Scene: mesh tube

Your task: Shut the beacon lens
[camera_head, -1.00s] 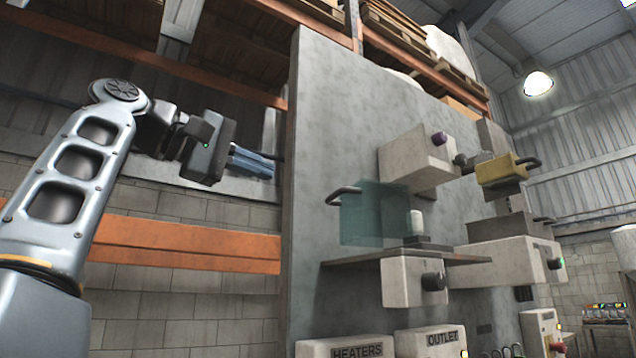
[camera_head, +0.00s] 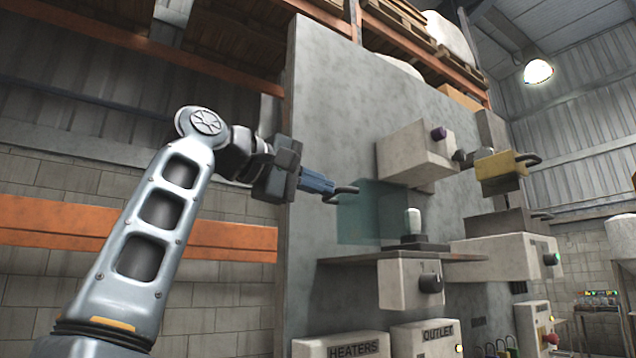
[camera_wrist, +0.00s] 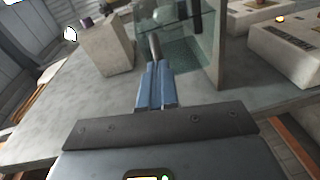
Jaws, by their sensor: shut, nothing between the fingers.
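The beacon lens is a translucent teal panel (camera_head: 362,215) with a dark curved handle (camera_head: 345,191) at its upper left edge. It stands out from the grey wall panel, left of a white beacon lamp (camera_head: 412,222) on a dark base. The lens also shows at the top of the wrist view (camera_wrist: 205,40). My gripper (camera_head: 332,187) has blue fingers that are shut and empty. In the head view its tips overlap the handle. In the wrist view the handle (camera_wrist: 154,45) lies just past the fingertips; whether they touch it I cannot tell.
A shelf (camera_head: 455,256) runs under the lamp. A box with a purple knob (camera_head: 438,133) sits above it, and a yellow block with a handle (camera_head: 502,165) is to the right. Boxes labelled HEATERS (camera_head: 340,347) and OUTLET (camera_head: 425,340) are below.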

